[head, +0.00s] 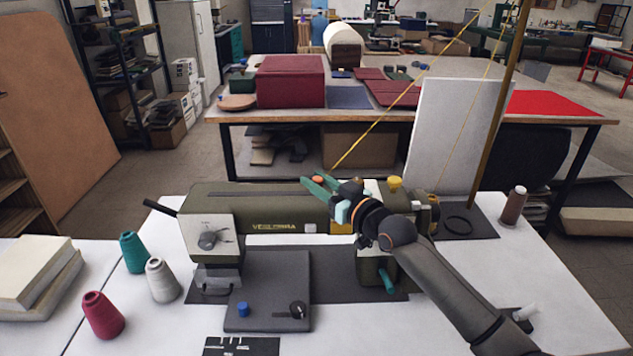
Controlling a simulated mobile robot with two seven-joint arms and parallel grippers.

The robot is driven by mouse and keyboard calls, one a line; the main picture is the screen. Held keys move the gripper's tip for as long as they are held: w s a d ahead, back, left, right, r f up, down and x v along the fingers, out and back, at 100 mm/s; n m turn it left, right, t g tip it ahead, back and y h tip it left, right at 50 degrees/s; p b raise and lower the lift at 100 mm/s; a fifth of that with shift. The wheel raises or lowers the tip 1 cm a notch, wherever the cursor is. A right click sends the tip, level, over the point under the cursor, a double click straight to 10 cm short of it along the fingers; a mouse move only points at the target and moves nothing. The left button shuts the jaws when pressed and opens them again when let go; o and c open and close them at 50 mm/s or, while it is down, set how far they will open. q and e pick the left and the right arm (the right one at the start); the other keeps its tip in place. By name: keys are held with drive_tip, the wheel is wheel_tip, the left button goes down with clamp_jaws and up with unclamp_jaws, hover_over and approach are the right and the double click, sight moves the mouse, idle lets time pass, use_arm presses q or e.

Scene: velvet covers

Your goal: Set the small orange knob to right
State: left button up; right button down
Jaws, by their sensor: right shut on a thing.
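The small orange knob (318,180) sits on top of the olive-green sewing machine (262,206), near the middle of its arm. My right gripper (320,184) reaches in from the lower right with its teal fingers on either side of the knob and is shut on it. The fingers and wrist hide part of the knob and of the machine top behind it. Any mark showing the knob's setting is too small to tell. My left gripper is not in view.
A yellow knob (395,183) stands on the machine just right of my gripper. Thread cones, including a crimson one (103,316), stand on the white table at left. A blue knob (243,309) sits on the dark plate in front.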

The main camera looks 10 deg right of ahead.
drive_tip(key=c, duration=0.7)
unclamp_jaws()
drive_tip(key=shift+d, duration=0.3)
drive_tip(key=shift+o, duration=0.5)
drive_tip(key=shift+a, duration=0.1)
drive_tip(key=shift+s, duration=0.1)
drive_tip(key=v, duration=1.2)
drive_tip(key=shift+b, duration=0.3)
drive_tip(key=shift+s, duration=0.2)
